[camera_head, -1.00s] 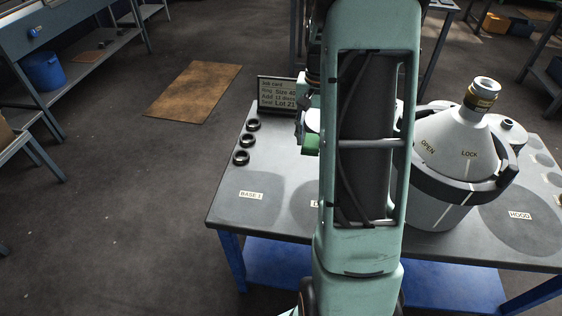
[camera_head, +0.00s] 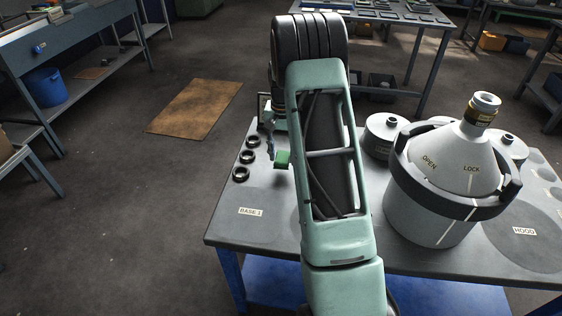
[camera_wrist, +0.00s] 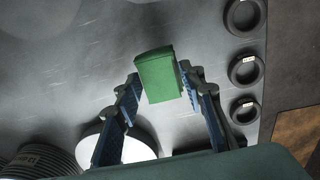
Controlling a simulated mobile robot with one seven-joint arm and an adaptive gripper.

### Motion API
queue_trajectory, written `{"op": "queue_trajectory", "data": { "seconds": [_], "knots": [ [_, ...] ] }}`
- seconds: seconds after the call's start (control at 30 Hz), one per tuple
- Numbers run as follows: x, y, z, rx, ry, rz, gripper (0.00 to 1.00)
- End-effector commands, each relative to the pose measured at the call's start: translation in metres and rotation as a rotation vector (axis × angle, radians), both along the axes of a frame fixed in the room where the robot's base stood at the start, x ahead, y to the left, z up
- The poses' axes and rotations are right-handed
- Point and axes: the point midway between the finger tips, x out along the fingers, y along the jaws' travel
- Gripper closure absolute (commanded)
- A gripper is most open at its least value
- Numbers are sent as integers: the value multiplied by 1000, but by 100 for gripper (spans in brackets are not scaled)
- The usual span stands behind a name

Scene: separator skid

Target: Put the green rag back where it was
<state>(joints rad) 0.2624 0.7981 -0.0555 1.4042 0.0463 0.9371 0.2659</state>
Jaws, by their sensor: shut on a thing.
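The green rag (camera_wrist: 160,75) is a small folded block between the two blue-padded fingertips of my gripper (camera_wrist: 161,82) in the wrist view. The gripper is shut on it, and the rag sticks out past the tips. In the head view the rag (camera_head: 283,158) shows just left of my arm, close to the three black rings. My gripper (camera_head: 272,143) is partly hidden behind the arm there. The rag appears to be above the grey table top; I cannot tell its exact height.
The three black rings (camera_head: 249,157) stand near the table's left edge. A large grey separator (camera_head: 432,211) with a cone hood stands right of my arm, with a smaller grey canister (camera_head: 383,135) behind it. The BASE 1 patch (camera_head: 257,225) is bare. A white disc (camera_wrist: 118,143) lies below the gripper.

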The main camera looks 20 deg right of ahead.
Motion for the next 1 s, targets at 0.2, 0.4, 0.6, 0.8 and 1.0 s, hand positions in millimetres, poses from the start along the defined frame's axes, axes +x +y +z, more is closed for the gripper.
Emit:
{"op": "queue_trajectory", "data": {
  "seconds": [0.2,0.4,0.6,0.8,1.0],
  "knots": [
    [5,2,-31,1,3,1,82],
    [5,2,-37,0,0,1,82],
    [5,2,-37,1,1,0,53],
    [5,2,-37,1,1,0,46],
    [5,2,-33,0,0,0,46]
  ]
}}
